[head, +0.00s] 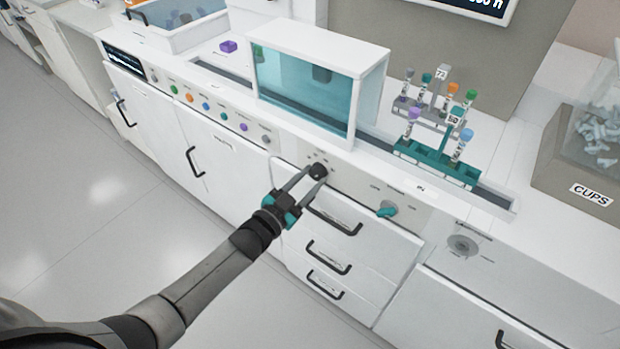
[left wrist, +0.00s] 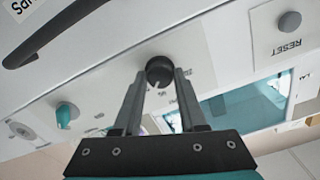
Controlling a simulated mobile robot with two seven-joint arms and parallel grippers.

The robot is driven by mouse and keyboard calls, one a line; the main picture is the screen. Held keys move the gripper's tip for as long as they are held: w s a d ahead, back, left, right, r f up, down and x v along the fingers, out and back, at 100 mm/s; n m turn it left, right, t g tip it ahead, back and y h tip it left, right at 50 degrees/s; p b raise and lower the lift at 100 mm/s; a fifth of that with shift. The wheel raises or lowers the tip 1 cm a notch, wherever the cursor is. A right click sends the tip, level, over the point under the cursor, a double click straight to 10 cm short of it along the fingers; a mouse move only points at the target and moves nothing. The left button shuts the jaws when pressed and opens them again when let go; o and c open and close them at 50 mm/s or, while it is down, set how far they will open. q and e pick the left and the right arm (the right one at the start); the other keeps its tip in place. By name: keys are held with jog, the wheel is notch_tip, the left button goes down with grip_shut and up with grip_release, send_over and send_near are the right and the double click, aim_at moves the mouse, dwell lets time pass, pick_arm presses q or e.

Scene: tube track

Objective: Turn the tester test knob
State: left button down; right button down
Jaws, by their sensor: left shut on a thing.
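The tester test knob is a round black knob (head: 319,171) on the front panel below the glass-fronted tester box (head: 304,92). My left gripper (head: 303,180) reaches it from the front, its two fingers on either side of the knob. In the left wrist view the black knob (left wrist: 159,71) sits between the fingertips of my left gripper (left wrist: 160,77), with a pale mark on its face. The fingers are closed on it. Small printed marks ring the knob, partly hidden by the fingers. My right gripper is not in view.
A teal knob (head: 387,210) is on the panel to the right, and a row of coloured buttons (head: 206,106) to the left. Drawer handles (head: 336,221) stick out below.

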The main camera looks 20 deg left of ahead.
pick_arm(q)
jog(key=shift+m, duration=1)
jog(key=shift+c, duration=2.3)
grip_release()
jog(key=shift+s, duration=0.1)
jog(key=p+v, duration=0.2)
jog(key=v, duration=1.3)
